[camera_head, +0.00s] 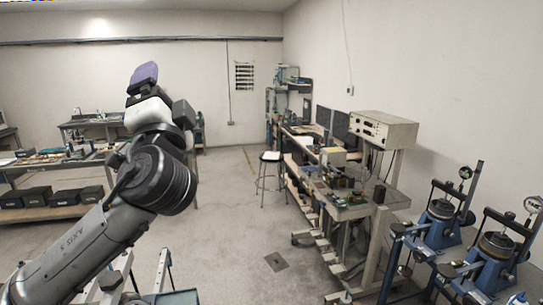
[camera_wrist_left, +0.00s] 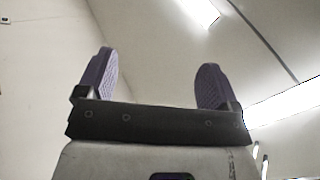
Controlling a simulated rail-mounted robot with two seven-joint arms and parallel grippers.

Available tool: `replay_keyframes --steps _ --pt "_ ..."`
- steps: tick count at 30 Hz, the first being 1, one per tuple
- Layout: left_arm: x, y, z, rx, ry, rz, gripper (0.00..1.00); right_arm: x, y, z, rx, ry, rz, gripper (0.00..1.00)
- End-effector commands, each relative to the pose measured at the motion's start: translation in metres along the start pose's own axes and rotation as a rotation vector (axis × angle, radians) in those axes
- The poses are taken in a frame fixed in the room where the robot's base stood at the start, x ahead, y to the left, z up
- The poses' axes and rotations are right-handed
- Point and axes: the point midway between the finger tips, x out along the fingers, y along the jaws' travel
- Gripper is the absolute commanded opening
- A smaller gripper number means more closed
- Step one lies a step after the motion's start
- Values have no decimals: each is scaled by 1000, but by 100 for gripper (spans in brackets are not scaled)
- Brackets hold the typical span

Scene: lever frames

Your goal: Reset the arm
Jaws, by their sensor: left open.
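My left arm rises from the bottom left of the head view. Its gripper (camera_head: 143,76) points upward, away from the benches, with purple finger pads. In the left wrist view the two purple fingers of this gripper (camera_wrist_left: 154,86) stand wide apart with nothing between them. Behind them are only bare wall and ceiling lights. My right gripper does not show in either view.
Blue lever frames (camera_head: 440,215) with round gauges stand at the right. A workbench with equipment (camera_head: 350,205) runs along the right wall, with a stool (camera_head: 270,165) beside it. Shelves with dark boxes (camera_head: 60,194) stand at the left.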

Motion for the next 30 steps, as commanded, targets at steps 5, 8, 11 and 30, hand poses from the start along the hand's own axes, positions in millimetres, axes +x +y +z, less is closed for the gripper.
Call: replay_keyframes --steps 5,8,11,30 --pt "-85 58 22 -357 -176 340 86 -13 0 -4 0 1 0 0" --pt "-128 83 37 -457 -239 495 86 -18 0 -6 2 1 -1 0" --pt "-169 105 52 -541 -283 625 86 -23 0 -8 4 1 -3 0" --pt "-410 192 183 -796 -753 1034 86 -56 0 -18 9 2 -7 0"
